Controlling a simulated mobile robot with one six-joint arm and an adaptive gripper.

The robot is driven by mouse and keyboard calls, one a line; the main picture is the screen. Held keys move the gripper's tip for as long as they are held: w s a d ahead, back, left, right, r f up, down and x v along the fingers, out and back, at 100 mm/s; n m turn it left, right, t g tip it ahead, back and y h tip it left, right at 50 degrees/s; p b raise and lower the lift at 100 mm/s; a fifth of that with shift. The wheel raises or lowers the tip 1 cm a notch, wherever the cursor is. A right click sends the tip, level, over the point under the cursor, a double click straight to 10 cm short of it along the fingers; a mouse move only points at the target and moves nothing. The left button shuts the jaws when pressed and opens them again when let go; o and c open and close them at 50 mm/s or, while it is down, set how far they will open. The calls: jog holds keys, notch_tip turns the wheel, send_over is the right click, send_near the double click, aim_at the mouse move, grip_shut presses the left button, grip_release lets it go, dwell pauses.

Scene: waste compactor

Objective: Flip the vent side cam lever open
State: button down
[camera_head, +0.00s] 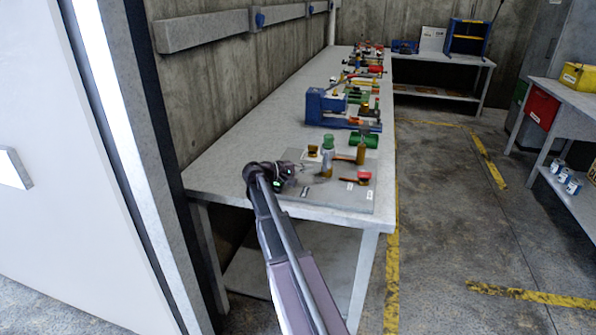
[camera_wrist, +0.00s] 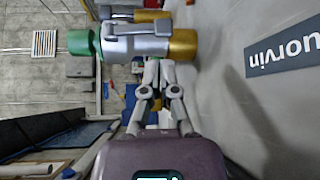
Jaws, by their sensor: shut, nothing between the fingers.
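A coupling with a green end (camera_wrist: 80,42), a silver middle (camera_wrist: 137,46) and a gold end (camera_wrist: 183,43) lies across the upper part of the wrist view. A silver lever (camera_wrist: 135,28) runs along its body, and a second silver piece (camera_wrist: 118,12) shows behind it at the top edge. I cannot tell which is the vent side lever. In the head view the coupling (camera_head: 328,144) stands upright on the bench panel. My gripper (camera_wrist: 159,68) is shut and empty, its tips just below the silver body; contact cannot be told. It also shows in the head view (camera_head: 303,170), left of the coupling.
The grey panel (camera_head: 345,198) also bears a red-handled fitting (camera_head: 363,175), a gold post (camera_head: 360,154) and a green cylinder (camera_head: 364,140). A blue vise-like machine (camera_head: 335,107) stands behind. The bench (camera_head: 232,171) is clear at left.

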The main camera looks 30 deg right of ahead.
aim_at(328, 166)
jog(key=shift+x, duration=2.45)
jog(key=shift+s+d, duration=0.2)
